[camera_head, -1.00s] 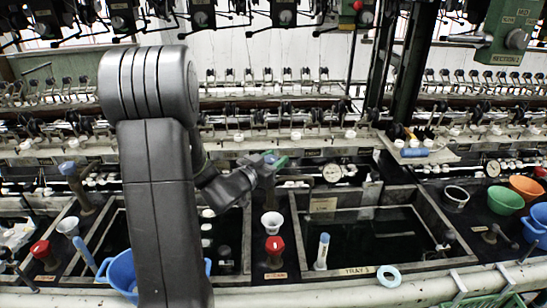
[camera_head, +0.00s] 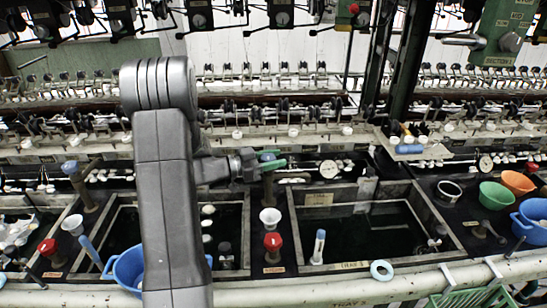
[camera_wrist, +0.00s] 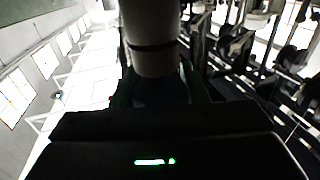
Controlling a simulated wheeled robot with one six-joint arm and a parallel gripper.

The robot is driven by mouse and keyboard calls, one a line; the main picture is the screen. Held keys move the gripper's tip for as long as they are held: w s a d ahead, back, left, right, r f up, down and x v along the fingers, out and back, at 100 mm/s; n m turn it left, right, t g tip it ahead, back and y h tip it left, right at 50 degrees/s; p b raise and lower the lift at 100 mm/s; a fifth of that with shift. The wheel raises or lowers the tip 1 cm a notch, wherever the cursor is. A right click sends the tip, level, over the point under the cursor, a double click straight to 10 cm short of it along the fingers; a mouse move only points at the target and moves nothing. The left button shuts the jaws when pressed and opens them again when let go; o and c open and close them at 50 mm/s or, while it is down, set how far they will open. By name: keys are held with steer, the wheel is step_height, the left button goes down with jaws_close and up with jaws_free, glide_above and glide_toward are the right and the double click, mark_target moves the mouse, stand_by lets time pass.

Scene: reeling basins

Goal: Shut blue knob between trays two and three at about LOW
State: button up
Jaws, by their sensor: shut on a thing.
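The blue knob (camera_head: 267,156) stands on a brown upright post (camera_head: 268,188) at the back between the left basin and the right basin, whose front label appears to read TRAY 3 (camera_head: 355,266). My gripper (camera_head: 273,164) reaches it from the left, its green fingers shut around the knob's top. The fingers partly hide the knob, and its pointer or scale cannot be read. In the wrist view, a pale cylinder and a dark housing fill the middle; the knob cannot be made out there.
A second blue knob (camera_head: 70,167) stands on a post at the left. A red knob (camera_head: 273,241) and a white cup (camera_head: 270,220) sit on the divider below my gripper. A blue basin (camera_head: 128,268) is partly behind my arm.

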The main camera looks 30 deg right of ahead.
stand_by(0.4)
steer(key=o, duration=1)
steer(key=shift+c, duration=0.2)
steer(key=b+v, duration=0.2)
steer(key=v, duration=1.1)
steer(key=shift+w+a, duration=0.15)
steer(key=shift+a, duration=0.25)
